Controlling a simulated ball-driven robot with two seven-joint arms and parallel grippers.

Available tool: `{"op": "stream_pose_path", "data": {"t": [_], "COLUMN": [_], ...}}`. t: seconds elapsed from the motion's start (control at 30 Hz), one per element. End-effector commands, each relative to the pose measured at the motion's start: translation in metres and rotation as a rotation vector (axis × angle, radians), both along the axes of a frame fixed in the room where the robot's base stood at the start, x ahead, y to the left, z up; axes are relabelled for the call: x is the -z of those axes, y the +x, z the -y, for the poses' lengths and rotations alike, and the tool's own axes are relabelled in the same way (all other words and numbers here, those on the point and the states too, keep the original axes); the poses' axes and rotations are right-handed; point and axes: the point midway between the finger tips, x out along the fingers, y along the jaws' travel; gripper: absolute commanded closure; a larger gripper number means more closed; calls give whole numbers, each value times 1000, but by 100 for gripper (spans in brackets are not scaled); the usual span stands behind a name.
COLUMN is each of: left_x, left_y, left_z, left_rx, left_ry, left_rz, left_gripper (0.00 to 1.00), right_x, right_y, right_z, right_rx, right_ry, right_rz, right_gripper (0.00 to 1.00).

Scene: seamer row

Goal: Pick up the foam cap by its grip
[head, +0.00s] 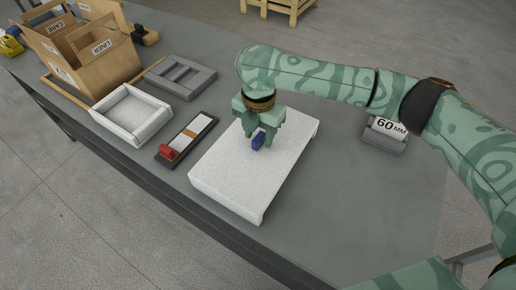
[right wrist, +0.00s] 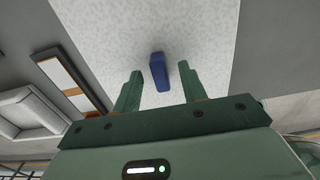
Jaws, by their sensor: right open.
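The foam cap (head: 225,183) is a wide white speckled slab lying on the grey table, with a turned-down edge at the front. Its grip (head: 258,141) is a small blue block standing up from the top face. My right gripper (head: 262,136) is above the cap, at the grip. In the right wrist view, the open fingers (right wrist: 158,82) point toward the blue grip (right wrist: 159,71), which shows between them with gaps on both sides. The foam cap (right wrist: 120,30) fills much of that view. My left gripper is not in view.
Left of the cap lie a narrow tray with a red piece (head: 187,139) and a white open foam box (head: 131,113). Behind are a grey slotted block (head: 180,76) and cardboard boxes (head: 92,50). A grey block marked 60 MM (head: 384,136) stands right. The right front table is clear.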

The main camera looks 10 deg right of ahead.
Motion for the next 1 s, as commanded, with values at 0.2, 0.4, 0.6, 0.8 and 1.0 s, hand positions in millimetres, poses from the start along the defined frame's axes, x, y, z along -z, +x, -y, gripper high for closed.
{"op": "stream_pose_path", "data": {"t": [0.2,0.4,0.6,0.8,1.0], "left_x": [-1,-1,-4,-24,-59], "left_y": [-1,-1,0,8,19], "left_z": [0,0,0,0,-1], "left_rx": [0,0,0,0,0], "left_ry": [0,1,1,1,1], "left_rz": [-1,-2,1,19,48], "left_gripper": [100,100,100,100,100], "right_x": [-2,-2,-7,-38,-87], "right_y": [0,0,0,0,-30], "right_z": [0,0,0,0,18], "right_rx": [0,0,0,1,0], "right_ry": [0,0,0,0,0], "right_rz": [1,0,1,6,8], "right_gripper": [100,100,100,100,100]}}
